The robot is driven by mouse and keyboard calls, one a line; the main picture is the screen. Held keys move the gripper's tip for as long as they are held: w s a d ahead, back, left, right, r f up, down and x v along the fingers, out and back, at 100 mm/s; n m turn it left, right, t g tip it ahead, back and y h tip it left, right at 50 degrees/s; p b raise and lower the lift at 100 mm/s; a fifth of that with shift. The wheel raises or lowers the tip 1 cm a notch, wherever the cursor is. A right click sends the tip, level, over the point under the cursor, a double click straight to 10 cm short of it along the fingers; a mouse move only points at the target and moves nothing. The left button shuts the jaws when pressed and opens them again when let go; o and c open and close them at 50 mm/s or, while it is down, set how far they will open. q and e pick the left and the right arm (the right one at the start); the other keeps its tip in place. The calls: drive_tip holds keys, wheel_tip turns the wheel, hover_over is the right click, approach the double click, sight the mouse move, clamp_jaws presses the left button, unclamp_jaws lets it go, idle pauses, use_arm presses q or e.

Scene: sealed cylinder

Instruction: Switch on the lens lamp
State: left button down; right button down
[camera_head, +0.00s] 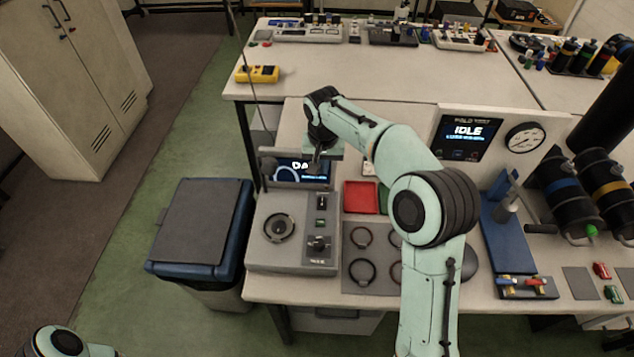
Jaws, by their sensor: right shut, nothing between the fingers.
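A grey instrument box (255,254) stands at the table's left front corner. Its top has a round dark-ringed port (278,228) and a panel with a small switch (322,202), a green button (320,222) and a dark knob (318,245). Which control belongs to the lens lamp, and whether the lamp is lit, I cannot tell. A small display (288,174) behind the box is partly hidden by my right gripper. My right gripper (315,168) points down, shut and empty, above the box's back edge and apart from the switch. My left gripper is out of view.
A red tray (361,197) and a mat with dark rings (361,237) lie right of the box. A screen reading IDLE (467,134) and a gauge (524,140) stand further right. A blue bin (200,225) stands left of the table. The back table's middle is clear.

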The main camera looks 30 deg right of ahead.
sight(323, 197)
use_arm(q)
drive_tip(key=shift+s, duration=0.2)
use_arm(e)
drive_tip(key=shift+s, duration=0.25)
drive_tip(key=f, duration=0.4)
drive_tip(key=w+f, duration=0.1)
drive_tip(key=f, duration=0.4)
drive_tip(key=w+d+f, duration=0.1)
drive_tip(key=f, duration=0.3)
drive_tip(key=shift+f, duration=0.4)
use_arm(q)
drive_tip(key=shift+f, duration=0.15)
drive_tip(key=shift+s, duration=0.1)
use_arm(e)
drive_tip(key=shift+f+b, duration=0.4)
drive_tip(key=shift+f, duration=0.05)
drive_tip(key=shift+w+d+r, duration=0.1)
drive_tip(key=shift+w+d, duration=0.05)
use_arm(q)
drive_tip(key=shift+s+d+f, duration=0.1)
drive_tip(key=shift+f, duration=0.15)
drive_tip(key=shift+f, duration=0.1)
